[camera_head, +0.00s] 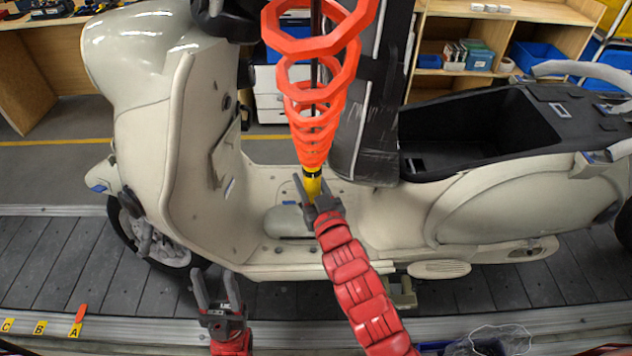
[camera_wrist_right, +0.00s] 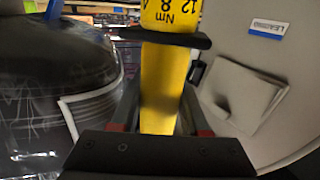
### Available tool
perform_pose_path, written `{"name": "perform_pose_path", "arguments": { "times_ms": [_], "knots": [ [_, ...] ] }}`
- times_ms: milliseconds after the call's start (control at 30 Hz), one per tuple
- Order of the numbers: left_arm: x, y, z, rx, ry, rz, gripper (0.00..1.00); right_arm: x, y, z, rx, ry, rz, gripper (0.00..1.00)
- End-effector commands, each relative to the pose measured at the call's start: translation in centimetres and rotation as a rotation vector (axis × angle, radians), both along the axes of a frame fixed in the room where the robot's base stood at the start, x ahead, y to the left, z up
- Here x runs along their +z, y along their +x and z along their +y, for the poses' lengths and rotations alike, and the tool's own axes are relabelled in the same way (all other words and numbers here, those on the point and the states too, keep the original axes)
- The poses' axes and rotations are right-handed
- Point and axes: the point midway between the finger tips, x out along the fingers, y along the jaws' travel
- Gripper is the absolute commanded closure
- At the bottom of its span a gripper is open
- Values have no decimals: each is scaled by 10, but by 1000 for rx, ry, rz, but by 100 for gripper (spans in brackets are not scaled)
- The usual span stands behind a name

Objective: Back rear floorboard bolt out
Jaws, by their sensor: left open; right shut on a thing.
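The cream scooter's floorboard (camera_head: 255,215) lies in the middle of the head view, with small dark bolt-like spots on it. I cannot tell which is the rear bolt. My right gripper (camera_head: 311,186) is shut on a yellow power driver (camera_head: 312,184) above the floorboard. The driver's yellow body (camera_wrist_right: 165,85), with a black ring and an Nm scale, stands between the fingers in the right wrist view. Its working tip is hidden, so contact with a bolt cannot be told. My left gripper (camera_head: 215,282) is open and empty, in front of the scooter's near side.
An orange coiled hose (camera_head: 315,85) runs up from the driver. The dark seat (camera_head: 375,130) stands upright behind it, beside the open storage well (camera_head: 470,125). The scooter stands on a grey slat conveyor (camera_head: 60,260). Yellow lettered tags (camera_head: 40,327) mark the near edge.

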Motion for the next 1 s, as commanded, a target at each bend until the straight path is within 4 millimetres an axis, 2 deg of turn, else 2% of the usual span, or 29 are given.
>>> {"name": "perform_pose_path", "arguments": {
  "times_ms": [700,1000],
  "knots": [
    [-38,0,0,0,0,0,50,-75,0,0,0,0,-1,100],
    [-44,0,0,0,0,0,50,-84,0,-1,-1,0,0,100]
  ]
}}
